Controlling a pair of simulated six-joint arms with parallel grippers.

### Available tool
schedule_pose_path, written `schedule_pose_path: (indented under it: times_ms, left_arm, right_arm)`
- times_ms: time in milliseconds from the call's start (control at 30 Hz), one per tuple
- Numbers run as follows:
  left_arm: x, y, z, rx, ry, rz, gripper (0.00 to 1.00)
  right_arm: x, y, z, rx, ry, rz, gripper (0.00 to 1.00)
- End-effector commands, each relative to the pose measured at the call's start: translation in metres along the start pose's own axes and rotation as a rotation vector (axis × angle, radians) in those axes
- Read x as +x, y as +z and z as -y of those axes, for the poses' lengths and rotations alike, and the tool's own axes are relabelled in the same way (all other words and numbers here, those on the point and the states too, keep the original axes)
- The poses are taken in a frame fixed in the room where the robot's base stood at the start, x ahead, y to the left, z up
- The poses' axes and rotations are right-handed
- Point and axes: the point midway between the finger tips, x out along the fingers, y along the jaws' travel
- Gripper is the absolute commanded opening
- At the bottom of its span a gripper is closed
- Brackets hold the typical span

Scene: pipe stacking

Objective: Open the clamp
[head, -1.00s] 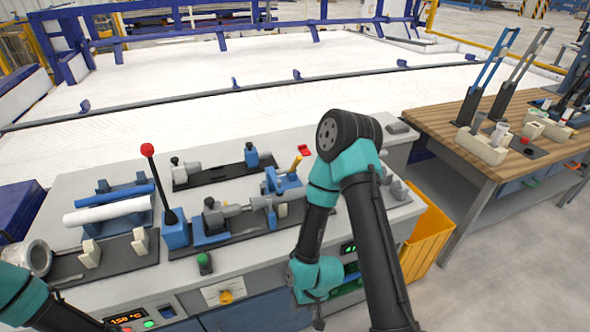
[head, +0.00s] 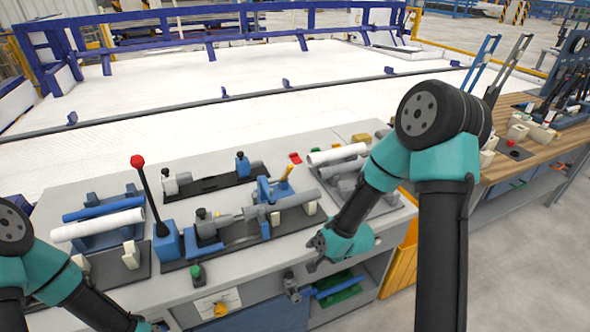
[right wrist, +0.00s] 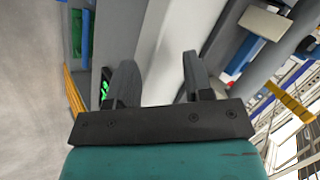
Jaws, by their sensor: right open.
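A yellow bar, likely the handle (right wrist: 290,102), shows at the right there. My left gripper's fingers are out of frame.
A red-knobbed lever (head: 146,190) stands left of the clamp. White and blue pipes (head: 100,215) lie on a holder at the left. Another white pipe (head: 338,153) lies behind the right forearm. A yellow bin (head: 400,268) stands by the bench's right end.

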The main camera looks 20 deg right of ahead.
Motion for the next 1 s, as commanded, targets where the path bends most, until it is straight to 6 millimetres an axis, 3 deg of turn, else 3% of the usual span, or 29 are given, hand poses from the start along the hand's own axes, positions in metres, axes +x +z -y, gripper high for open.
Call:
schedule_pose_path:
  times_ms: [200, 567, 1000]
  left_arm:
    - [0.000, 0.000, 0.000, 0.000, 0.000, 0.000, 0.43]
    - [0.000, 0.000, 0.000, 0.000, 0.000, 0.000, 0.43]
    - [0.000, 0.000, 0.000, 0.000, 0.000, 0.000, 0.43]
  right_arm:
    - [-0.005, -0.021, 0.034, 0.279, -0.157, -0.087, 0.47]
    - [-0.018, -0.042, 0.073, 0.880, -0.479, -0.120, 0.47]
    - [-0.054, -0.062, 0.111, 1.561, -0.942, 0.101, 0.47]
